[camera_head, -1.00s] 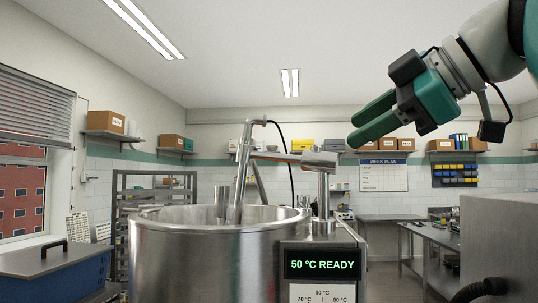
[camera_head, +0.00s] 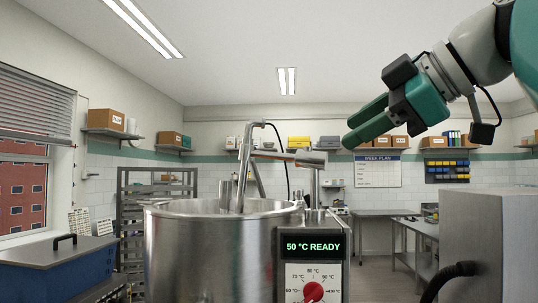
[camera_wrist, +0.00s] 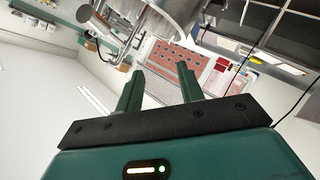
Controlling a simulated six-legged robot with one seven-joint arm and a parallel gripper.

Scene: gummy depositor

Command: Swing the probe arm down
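The probe arm (camera_head: 285,156) is a metal bar reaching left from a post beside the kettle. A slim upright tube (camera_head: 243,170) with a black cable stands at its left end; its lower part goes behind the kettle rim. The steel kettle (camera_head: 215,250) fills the lower middle. My gripper (camera_head: 348,130) is green, above and right of the probe arm, apart from it. In the wrist view my gripper (camera_wrist: 160,80) has its two fingers spread with nothing between them. The kettle (camera_wrist: 180,12) and slim metal tubing (camera_wrist: 112,45) show at the top there.
A control box with a "50 °C READY" display (camera_head: 313,246) and red dial (camera_head: 313,292) adjoins the kettle. A grey machine (camera_head: 495,245) stands right, a blue chest (camera_head: 55,275) left, a rack (camera_head: 135,230) behind. Air around the gripper is clear.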

